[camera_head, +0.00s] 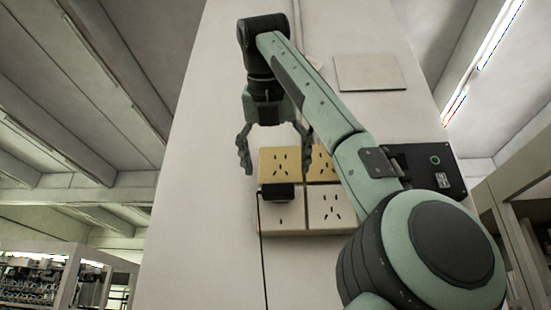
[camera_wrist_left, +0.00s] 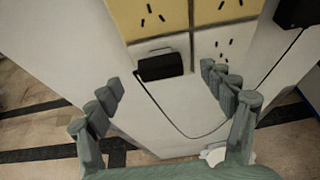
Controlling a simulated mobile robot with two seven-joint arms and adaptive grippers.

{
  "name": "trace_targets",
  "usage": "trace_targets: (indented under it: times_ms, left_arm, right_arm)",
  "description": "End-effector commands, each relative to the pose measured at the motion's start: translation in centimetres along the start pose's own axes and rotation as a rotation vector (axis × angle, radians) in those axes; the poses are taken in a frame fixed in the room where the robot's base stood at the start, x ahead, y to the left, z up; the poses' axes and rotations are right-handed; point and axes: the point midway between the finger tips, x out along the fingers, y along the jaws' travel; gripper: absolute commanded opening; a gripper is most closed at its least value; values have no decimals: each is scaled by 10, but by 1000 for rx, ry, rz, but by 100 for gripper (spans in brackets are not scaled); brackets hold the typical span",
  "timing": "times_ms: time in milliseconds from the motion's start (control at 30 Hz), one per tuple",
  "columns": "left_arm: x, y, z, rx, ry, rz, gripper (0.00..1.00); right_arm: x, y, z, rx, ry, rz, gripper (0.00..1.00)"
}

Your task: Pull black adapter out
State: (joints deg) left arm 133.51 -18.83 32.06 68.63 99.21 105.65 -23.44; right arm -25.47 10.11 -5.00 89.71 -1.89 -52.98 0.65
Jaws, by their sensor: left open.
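The black adapter (camera_head: 279,192) sits at the top of the lower left white socket (camera_head: 282,217) on the wall, its thin cord hanging down. In the left wrist view the adapter (camera_wrist_left: 160,66) appears beyond and between my open fingers, against the white plate under a yellow one. My left gripper (camera_head: 275,156) is open and empty, pointing down, its fingertips a little above the adapter in the head view. It also shows in the left wrist view (camera_wrist_left: 160,80), with one finger on each side. I see no contact with the adapter. My right gripper is not in view.
Yellow sockets (camera_head: 279,165) sit above the white ones. A black panel with a green-ringed button (camera_head: 425,168) is to the right, partly behind my arm. A blank plate (camera_head: 370,72) is higher up. The cord (camera_wrist_left: 180,130) loops below the adapter. The wall left of the sockets is clear.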

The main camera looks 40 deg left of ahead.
Motion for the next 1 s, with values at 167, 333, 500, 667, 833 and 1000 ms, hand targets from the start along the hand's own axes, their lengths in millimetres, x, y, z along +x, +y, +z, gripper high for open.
trace_targets:
  times_ms: [167, 333, 500, 667, 833, 1000]
  left_arm:
    - [30, 1, -1, -1, 3, 3, 81]
    - [49, 1, 0, -1, 2, 3, 81]
    - [55, 1, 0, -2, 0, 2, 81]
    - [56, 1, 0, -2, 0, 2, 81]
    - [55, 1, 0, -2, 0, 2, 67]
    - [55, 1, 0, -1, 0, 2, 46]
  right_arm:
    - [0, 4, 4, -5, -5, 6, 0]
    - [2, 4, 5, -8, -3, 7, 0]
    - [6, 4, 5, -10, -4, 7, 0]
    - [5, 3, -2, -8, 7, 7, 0]
    - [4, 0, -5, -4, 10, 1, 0]
    - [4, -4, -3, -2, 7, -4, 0]
